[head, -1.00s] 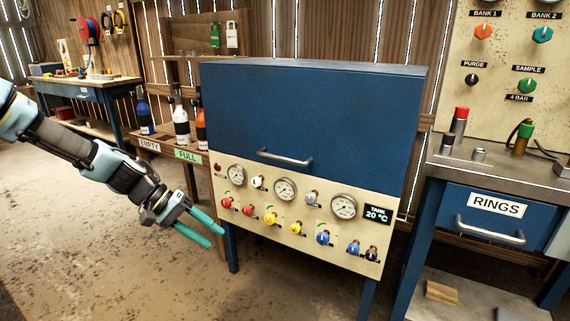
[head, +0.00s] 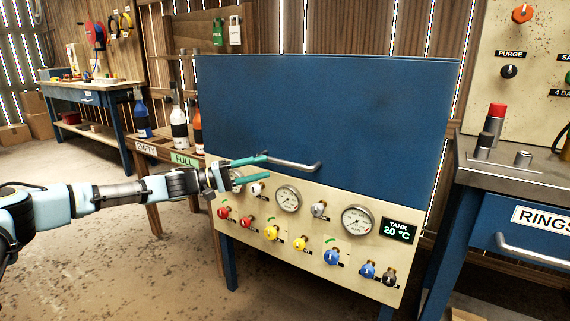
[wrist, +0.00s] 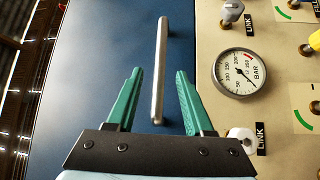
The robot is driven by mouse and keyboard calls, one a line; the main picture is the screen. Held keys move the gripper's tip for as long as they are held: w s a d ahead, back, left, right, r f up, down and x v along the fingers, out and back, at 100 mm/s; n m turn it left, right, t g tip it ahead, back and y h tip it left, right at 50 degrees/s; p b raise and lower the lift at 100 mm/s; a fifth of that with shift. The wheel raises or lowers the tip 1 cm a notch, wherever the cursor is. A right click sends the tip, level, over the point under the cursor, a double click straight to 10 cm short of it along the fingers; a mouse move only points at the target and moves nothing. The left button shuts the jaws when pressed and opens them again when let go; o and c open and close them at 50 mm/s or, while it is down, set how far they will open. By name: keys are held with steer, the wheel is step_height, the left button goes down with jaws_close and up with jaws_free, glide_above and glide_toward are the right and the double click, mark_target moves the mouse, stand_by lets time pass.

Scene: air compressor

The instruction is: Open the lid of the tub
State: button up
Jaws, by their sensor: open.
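The tub is a large blue box with a blue lid (head: 325,105) above a cream control panel. The lid looks closed. A grey bar handle (head: 297,165) runs along the lid's lower front edge. My gripper (head: 268,169) is open at the handle's left end, its teal fingers pointing right. In the wrist view the handle (wrist: 159,75) stands upright in the picture, and its near end lies between the two open fingertips (wrist: 160,72). I cannot tell whether the fingers touch it. Nothing is held.
The panel below carries gauges (head: 288,198) and several coloured valve knobs, close under my gripper. A wooden stand with bottles (head: 179,128) is at the left. A workbench with a RINGS drawer (head: 540,225) stands at the right. Open floor lies front left.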

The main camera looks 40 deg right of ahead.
mark_target(284, 163)
steer(key=x, duration=0.7)
steer(key=shift+s+d, duration=0.15)
steer(key=shift+s, duration=0.05)
steer(key=shift+c, duration=0.2)
jaws_close()
steer(key=shift+p, duration=0.3)
stand_by(0.7)
